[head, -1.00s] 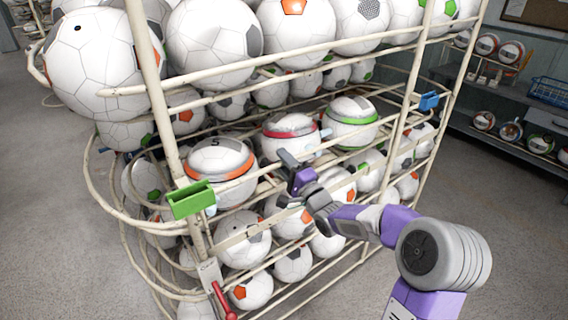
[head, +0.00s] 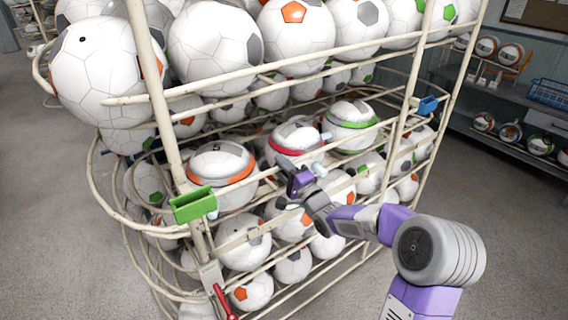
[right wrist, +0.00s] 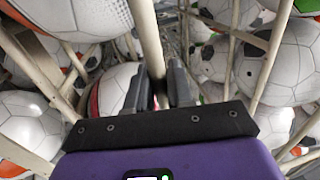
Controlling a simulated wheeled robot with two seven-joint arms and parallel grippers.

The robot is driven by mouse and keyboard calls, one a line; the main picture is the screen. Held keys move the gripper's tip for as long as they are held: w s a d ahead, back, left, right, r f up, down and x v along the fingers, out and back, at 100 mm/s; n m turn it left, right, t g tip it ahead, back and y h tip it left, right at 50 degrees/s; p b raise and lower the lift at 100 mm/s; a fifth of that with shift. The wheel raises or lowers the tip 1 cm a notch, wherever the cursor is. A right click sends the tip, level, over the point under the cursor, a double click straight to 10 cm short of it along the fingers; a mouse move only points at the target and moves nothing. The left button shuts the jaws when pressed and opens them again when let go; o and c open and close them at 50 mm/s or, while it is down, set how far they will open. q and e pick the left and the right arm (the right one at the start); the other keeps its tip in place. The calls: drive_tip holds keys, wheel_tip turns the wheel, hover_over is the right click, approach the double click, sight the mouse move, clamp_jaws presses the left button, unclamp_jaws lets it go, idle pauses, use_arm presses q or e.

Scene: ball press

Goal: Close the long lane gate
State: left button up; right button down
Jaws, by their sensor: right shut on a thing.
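The rack is a cream wire frame (head: 170,120) full of footballs. My right gripper (head: 284,168) is at its front, at the middle tier, beside the ball with the red ring (head: 297,137). In the right wrist view its two dark fingers (right wrist: 162,88) are shut on a cream rail (right wrist: 150,40) that runs away between them. I cannot tell for sure whether this rail is the long lane gate. A green holder (head: 193,204) sits at the rack's near left corner and a blue one (head: 428,105) at the right post. My left gripper is not in view.
An orange-ringed ball (head: 221,172) and a green-ringed ball (head: 350,122) lie on the same tier. A red handle (head: 226,302) hangs at the low left corner. Shelves (head: 520,130) stand at the right. The grey floor (head: 60,240) is clear at the left.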

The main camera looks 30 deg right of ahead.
drive_tip(key=c, duration=1.2)
unclamp_jaws()
drive_tip(key=shift+w, duration=0.15)
drive_tip(key=shift+o, duration=0.2)
drive_tip(key=p+v, duration=0.1)
drive_tip(key=v, duration=0.6)
drive_tip(key=shift+s, duration=0.3)
drive_tip(key=shift+f, duration=0.1)
